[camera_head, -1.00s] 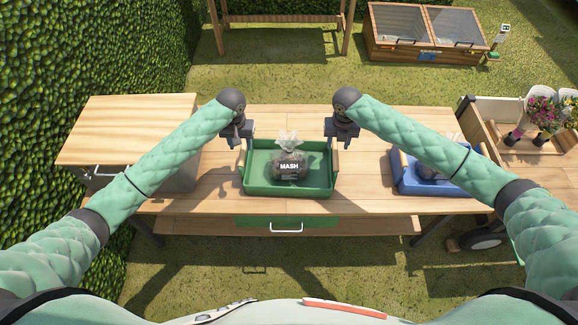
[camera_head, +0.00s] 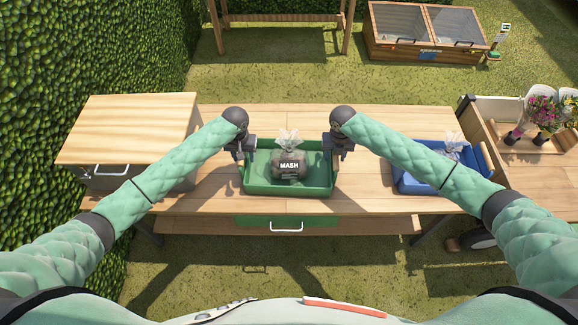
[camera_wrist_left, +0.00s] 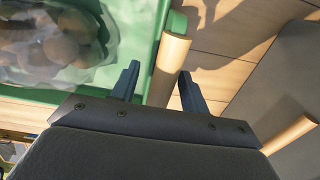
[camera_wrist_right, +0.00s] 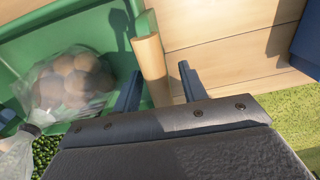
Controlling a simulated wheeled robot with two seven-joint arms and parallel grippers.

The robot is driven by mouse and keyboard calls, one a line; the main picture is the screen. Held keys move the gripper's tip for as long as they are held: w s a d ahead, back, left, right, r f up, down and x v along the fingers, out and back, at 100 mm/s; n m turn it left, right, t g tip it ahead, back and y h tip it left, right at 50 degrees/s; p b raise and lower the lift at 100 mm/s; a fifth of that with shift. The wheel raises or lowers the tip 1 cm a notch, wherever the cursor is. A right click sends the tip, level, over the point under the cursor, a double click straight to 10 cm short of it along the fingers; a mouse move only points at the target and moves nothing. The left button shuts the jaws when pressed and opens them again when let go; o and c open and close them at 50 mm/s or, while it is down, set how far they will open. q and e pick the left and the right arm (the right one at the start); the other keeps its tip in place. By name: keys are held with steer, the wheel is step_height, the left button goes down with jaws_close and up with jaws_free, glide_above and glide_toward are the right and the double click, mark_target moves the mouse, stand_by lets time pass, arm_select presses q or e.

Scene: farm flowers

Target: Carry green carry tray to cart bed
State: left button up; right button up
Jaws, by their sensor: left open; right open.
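The green carry tray (camera_head: 288,190) stands on the wooden bench with a clear bag labelled MASH (camera_head: 289,165) in it. My left gripper (camera_head: 239,153) is at the tray's left end. In the left wrist view its open fingers (camera_wrist_left: 158,86) are on either side of the wooden handle (camera_wrist_left: 168,65). My right gripper (camera_head: 338,152) is at the right end. In the right wrist view its open fingers (camera_wrist_right: 160,88) are on either side of the other wooden handle (camera_wrist_right: 151,68). The cart bed (camera_head: 548,172) is at the far right, partly hidden by my right arm.
A blue tray (camera_head: 408,180) with a bag stands on the bench to the right, under my right forearm. Flowers in a holder (camera_head: 540,135) stand on the cart. A wooden box (camera_head: 130,120) stands at the bench's left end. A hedge borders the left.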

arm_select(q)
steer(key=shift+f, duration=0.1)
arm_select(e)
steer(key=shift+f, duration=0.1)
arm_select(q)
jaws_close()
arm_select(e)
jaws_close()
steer(key=shift+r, duration=0.2)
